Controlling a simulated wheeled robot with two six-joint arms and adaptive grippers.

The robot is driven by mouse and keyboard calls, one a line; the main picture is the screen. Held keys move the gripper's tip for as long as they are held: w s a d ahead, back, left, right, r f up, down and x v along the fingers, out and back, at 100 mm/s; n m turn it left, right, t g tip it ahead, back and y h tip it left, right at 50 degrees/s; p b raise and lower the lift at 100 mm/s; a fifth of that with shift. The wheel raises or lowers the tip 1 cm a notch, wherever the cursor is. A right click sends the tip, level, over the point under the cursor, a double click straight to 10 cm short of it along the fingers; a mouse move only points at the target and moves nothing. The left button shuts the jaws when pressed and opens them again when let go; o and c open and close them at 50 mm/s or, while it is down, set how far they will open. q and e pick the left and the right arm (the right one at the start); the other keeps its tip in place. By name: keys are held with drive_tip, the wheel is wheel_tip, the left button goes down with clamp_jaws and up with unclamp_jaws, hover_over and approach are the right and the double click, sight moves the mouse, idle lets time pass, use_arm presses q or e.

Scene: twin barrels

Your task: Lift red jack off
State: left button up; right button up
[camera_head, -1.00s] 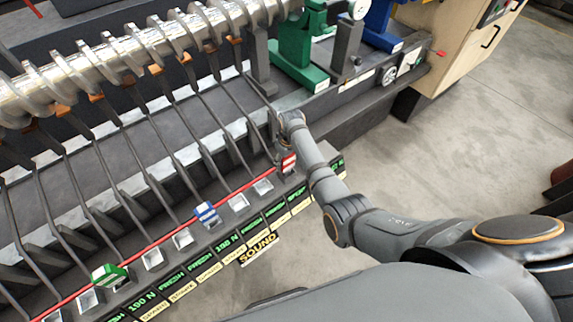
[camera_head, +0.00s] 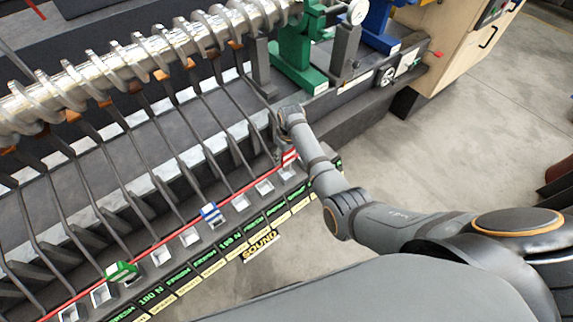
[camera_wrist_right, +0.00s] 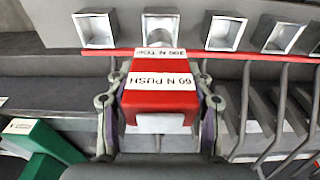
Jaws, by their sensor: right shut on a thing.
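The red jack (camera_head: 290,158) is at the right end of the row of square sockets along the red line. In the right wrist view the red jack (camera_wrist_right: 160,92) is a red block with white labels, one reading "60 N PUSH". My right gripper (camera_wrist_right: 160,125) has a finger on each side of it and is shut on it. In the head view my right gripper (camera_head: 284,146) is mostly hidden behind its own wrist. Whether the jack touches the rail below cannot be told. My left gripper is not in view.
A blue jack (camera_head: 211,214) and a green jack (camera_head: 122,271) stand farther left along the red line. A large metal screw (camera_head: 130,65) with dark curved levers lies behind. A green stand (camera_head: 296,55) is at the back. Open floor (camera_head: 480,130) lies to the right.

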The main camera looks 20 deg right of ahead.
drive_tip(key=shift+w+r+p, duration=0.1)
drive_tip(key=shift+r+p, duration=1.3)
drive_tip(key=shift+r, duration=1.6)
